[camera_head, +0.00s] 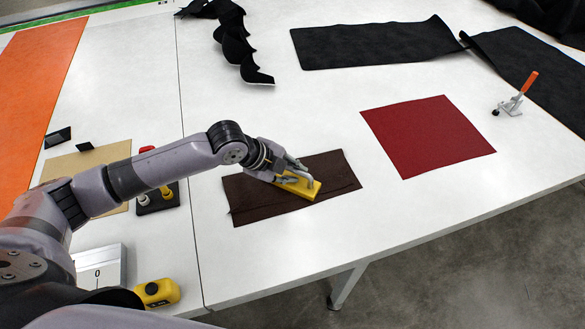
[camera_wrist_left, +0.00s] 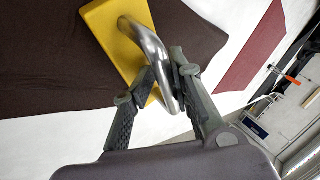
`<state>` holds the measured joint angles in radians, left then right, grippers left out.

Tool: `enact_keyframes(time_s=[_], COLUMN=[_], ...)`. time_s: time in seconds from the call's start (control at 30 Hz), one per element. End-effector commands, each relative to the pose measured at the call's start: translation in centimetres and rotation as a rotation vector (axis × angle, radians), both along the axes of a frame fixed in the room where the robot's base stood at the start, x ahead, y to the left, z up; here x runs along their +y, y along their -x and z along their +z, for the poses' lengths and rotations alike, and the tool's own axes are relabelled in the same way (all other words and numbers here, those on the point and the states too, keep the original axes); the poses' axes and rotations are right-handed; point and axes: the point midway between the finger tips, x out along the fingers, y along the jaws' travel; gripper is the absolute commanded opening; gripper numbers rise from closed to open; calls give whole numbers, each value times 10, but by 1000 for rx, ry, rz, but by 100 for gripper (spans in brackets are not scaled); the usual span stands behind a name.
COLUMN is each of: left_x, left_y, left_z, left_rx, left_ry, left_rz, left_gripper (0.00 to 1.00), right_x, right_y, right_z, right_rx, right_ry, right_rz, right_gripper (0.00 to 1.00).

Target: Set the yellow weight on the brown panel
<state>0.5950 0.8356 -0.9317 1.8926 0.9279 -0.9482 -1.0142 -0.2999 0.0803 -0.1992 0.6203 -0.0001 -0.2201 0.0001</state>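The yellow weight (camera_head: 300,186) is a flat block with a bent metal handle. It is over the right half of the brown panel (camera_head: 250,206), which lies flat on the white table; I cannot tell whether it touches the panel. My left gripper (camera_head: 293,175) reaches in from the left. In the left wrist view the gripper's fingers (camera_wrist_left: 162,72) are closed on both sides of the handle of the yellow weight (camera_wrist_left: 112,38), above the brown panel (camera_wrist_left: 40,50). My right gripper is not in view.
A red panel (camera_head: 428,136) lies to the right, with an orange-handled clamp (camera_head: 514,100) beyond it. Black sheets (camera_head: 375,43) lie at the back. A tan panel (camera_head: 90,160), a scale (camera_head: 100,267) and a yellow-black box (camera_head: 157,292) are left. The table's front edge is near.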

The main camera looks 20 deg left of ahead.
Motion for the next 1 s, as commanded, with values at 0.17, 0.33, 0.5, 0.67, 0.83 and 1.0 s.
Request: enact_keyframes(time_s=[0.17,0.33,0.5,0.67,0.83,1.0], left_x=[2,2,2,3,19,36], left_y=[5,4,2,2,17,32], left_z=[-9,-7,-4,13,40,71], left_rx=[18,13,8,3,0,-2], left_ry=[-13,-11,-9,-8,-9,-7], left_rz=[-1,0,-1,-2,0,1], left_gripper=[30,30,30,30,30,30], right_x=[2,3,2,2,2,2], right_y=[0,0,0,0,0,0], right_z=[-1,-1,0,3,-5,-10], right_rx=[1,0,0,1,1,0], right_ry=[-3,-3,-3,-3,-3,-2], right_rz=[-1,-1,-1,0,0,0], right_gripper=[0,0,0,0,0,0])
